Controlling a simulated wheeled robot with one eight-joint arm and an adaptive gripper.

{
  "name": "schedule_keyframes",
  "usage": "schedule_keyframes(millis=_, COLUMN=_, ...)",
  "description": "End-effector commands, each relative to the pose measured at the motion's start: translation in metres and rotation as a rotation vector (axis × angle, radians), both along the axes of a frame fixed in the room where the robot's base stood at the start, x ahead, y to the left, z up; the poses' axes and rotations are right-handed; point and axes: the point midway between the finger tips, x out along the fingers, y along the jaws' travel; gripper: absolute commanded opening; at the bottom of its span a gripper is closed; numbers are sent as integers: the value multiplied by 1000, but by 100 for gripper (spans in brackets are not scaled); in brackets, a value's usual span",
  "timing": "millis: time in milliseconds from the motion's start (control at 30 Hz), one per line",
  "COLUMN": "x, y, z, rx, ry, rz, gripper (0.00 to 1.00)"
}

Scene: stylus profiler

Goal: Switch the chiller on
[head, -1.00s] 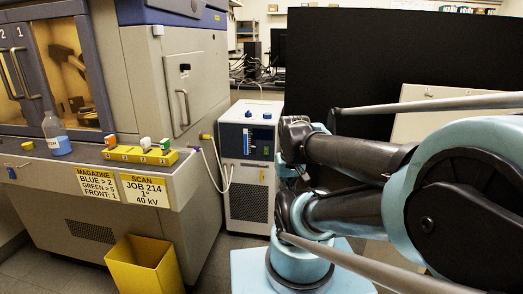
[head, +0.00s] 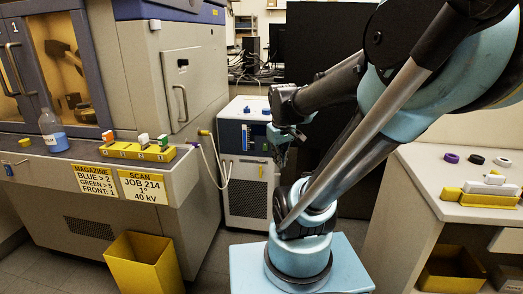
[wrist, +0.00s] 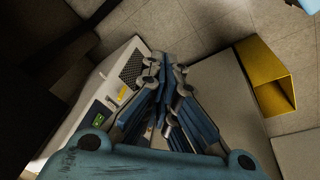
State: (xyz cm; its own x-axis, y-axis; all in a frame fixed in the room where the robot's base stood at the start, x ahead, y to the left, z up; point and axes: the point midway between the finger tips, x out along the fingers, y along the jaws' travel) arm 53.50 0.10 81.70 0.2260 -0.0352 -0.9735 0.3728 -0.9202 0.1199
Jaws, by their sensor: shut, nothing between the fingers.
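The chiller (head: 236,196) is a white floor unit with a blue front panel, a dark vent grille below and blue caps on top. It stands between the large machine and my arm. In the wrist view the chiller (wrist: 84,118) lies at the left, tilted, with a small green-lit element (wrist: 99,119) and a yellow label on its front. My gripper (head: 282,163) hangs in front of the chiller's right side, pointing down. In the wrist view my gripper (wrist: 166,62) has its fingers together and empty. My gripper and wrist hide part of the panel's right side.
A machine with a ledge (head: 120,177) stands at left, bearing a bottle (head: 53,133) and a yellow magazine (head: 138,152). A yellow bin (head: 143,264) stands on the floor. A hose hangs beside the chiller. A bench (head: 430,170) with small parts is at right.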

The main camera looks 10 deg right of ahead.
Motion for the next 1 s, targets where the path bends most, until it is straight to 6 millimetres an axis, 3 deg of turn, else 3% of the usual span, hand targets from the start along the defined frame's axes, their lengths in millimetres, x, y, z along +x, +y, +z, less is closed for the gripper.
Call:
schedule_keyframes(millis=200, x=63, y=3, z=14, rx=-60, ry=-11, rz=179, gripper=0)
schedule_keyframes(millis=467, x=137, y=11, z=16, rx=-135, ry=-17, rz=396, gripper=0)
schedule_keyframes(millis=800, x=235, y=24, z=-3, rx=-234, ry=-22, rz=670, gripper=0)
schedule_keyframes(millis=1000, x=272, y=31, z=-17, rx=-275, ry=-22, rz=778, gripper=0)
